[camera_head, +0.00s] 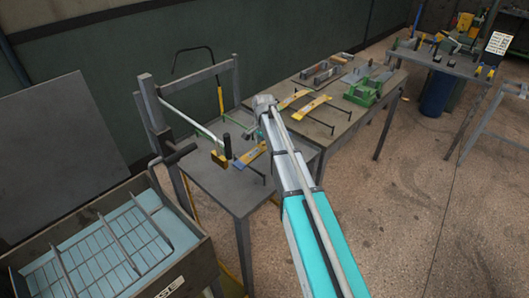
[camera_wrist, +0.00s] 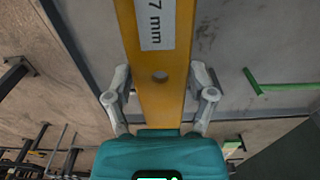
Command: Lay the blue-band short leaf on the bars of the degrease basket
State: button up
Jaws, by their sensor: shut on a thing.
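My gripper (camera_wrist: 160,88) is shut on a yellow leaf (camera_wrist: 158,98) in the wrist view, with one finger on each side. The leaf has a hole between the fingers and a white label ending in "7 mm"; no blue band shows there. In the head view, a yellow piece with some blue (camera_head: 250,154) shows beside my arm over the near table; I cannot tell if it is the held leaf. My fingers are hidden there behind my arm. The degrease basket (camera_head: 113,243), with dark bars over pale blue, is at lower left; its label is partly cut off.
A grey table (camera_head: 228,198) with an upright frame and a yellow-and-black tool (camera_head: 221,159) stands between my arm and the basket. A farther table holds two yellow leaves (camera_head: 312,106) on racks and a green tool (camera_head: 368,90). The floor at right is largely clear.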

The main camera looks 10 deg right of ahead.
aim_at(264, 145)
jog(key=shift+f+b, duration=1.35)
jog(key=shift+f, duration=0.25)
jog(key=shift+f+b, duration=0.5)
jog(key=o, duration=1.3)
jog(key=shift+c, duration=0.2)
jog(key=shift+r, duration=0.15)
notch_tip(264, 145, up, 13)
jog(key=p, duration=1.3)
jog(key=s+n, duration=1)
jog(key=s, duration=1.9)
jog(key=shift+d+n, duration=0.25)
jog(key=shift+n, duration=0.15)
